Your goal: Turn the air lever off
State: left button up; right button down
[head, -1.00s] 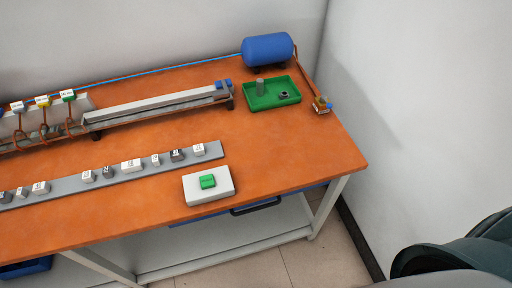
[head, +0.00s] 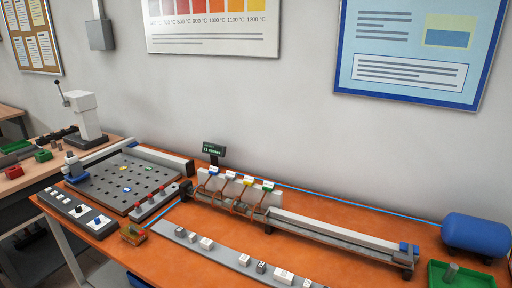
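I cannot make out a part that is surely the air lever. A blue air tank (head: 474,234) lies at the right edge, with a thin blue line (head: 370,205) running along the back of the orange table. The brass-coloured fitting by the tank's right side, seen earlier, is outside the picture. A small brown block (head: 132,234) sits at the table's front left; its details are too small to tell. A panel with switches and blue-marked knobs (head: 78,213) lies at the left end. Neither of my grippers is in view.
The orange table (head: 350,268) bears a perforated grey plate (head: 125,178), a grey strip with labelled blocks (head: 215,253), a coil row with coloured tags (head: 235,193), a long rail (head: 335,233) and a green tray (head: 455,280). A lever press (head: 88,115) stands at left.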

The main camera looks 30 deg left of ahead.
aim_at(132, 228)
jog(key=u, duration=1.8)
